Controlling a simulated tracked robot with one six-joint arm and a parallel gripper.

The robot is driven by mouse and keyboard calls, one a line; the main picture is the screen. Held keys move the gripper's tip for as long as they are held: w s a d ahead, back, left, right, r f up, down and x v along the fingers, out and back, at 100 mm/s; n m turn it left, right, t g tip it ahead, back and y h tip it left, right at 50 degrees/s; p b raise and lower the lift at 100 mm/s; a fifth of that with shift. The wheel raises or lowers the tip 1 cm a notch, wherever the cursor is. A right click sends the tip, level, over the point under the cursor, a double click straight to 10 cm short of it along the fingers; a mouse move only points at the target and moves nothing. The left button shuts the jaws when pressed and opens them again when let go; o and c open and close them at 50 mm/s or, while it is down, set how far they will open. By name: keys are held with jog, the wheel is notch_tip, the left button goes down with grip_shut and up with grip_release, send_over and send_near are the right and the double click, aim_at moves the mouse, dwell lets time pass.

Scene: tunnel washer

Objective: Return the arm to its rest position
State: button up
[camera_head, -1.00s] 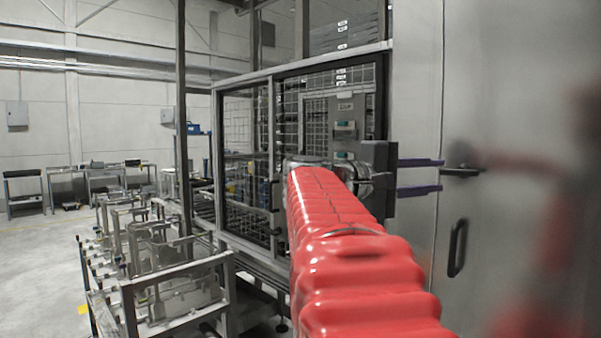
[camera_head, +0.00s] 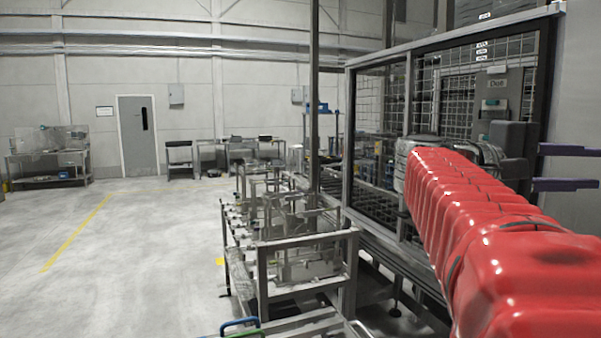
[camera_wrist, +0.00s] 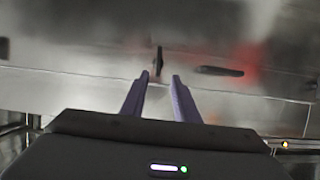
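My red-sleeved arm reaches out from the lower right in the head view. My gripper (camera_head: 568,167) is at its end, with two purple fingers pointing right, in front of the grey metal panel (camera_head: 575,110). The fingers stand apart with nothing between them. In the wrist view the gripper (camera_wrist: 161,82) is also open and empty, facing a shiny metal surface (camera_wrist: 90,50) with a dark handle (camera_wrist: 220,71) and a second dark handle (camera_wrist: 158,60).
A caged machine (camera_head: 385,130) with mesh panels stands close behind my arm. A metal rack cart (camera_head: 310,245) stands left of it. Open floor (camera_head: 130,260) with a yellow line lies to the left. Work tables (camera_head: 225,155) and a grey door (camera_head: 137,135) are at the back.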

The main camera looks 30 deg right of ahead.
jog(key=w+a+f+n+t+y, duration=0.1)
jog(key=w+f+t+y, duration=0.15)
jog(key=f, duration=0.55)
jog(key=w+a+f+n+t+y, duration=0.1)
jog(key=w+f+t, duration=0.2)
jog(key=f, duration=0.5)
jog(key=w+a+f+t+y, duration=0.4)
jog(key=w+a+f, duration=0.1)
jog(key=a+f, duration=0.6)
jog(key=a+f+n+t+y, duration=0.2)
jog(key=a+f+y, duration=0.2)
jog(key=a, duration=1.1)
jog(key=a+f+n+t+y, duration=0.1)
jog(key=a+f+y, duration=0.3)
jog(key=a+f, duration=0.5)
jog(key=shift+w+a+f+n+t, duration=0.35)
jog(key=shift+a+t, duration=0.4)
jog(key=shift+a, duration=2.5)
jog(key=shift+s+r, duration=0.1)
jog(key=shift+r, duration=0.05)
